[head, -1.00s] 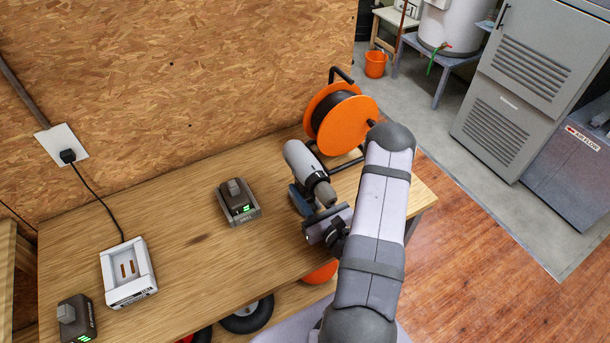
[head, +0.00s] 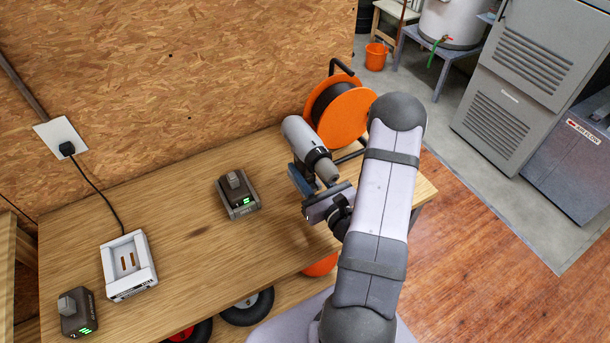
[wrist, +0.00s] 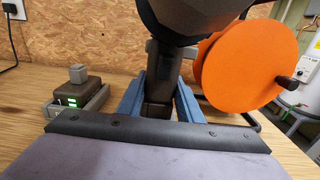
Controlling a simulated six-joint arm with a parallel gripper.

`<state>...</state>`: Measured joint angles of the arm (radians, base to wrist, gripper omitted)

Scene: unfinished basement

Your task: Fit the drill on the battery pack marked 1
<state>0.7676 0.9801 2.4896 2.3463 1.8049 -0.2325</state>
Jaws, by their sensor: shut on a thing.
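The grey and black drill (head: 301,140) is held upright in my gripper (head: 303,180), near the right part of the bench. In the wrist view, the blue fingers (wrist: 158,100) are closed on both sides of the drill's dark handle (wrist: 160,85). A battery pack (head: 235,187) with green lights sits in a grey holder to the left of the drill, apart from it; it also shows in the wrist view (wrist: 76,88). A second battery pack (head: 75,310) stands at the bench's front left. I cannot read their marks with certainty.
A white charger (head: 128,265) with a cord to a wall outlet (head: 62,137) stands at left. An orange cable reel (head: 342,115) stands close behind the drill. The wooden bench (head: 190,230) is clear between charger and holder. A chipboard wall closes the back.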

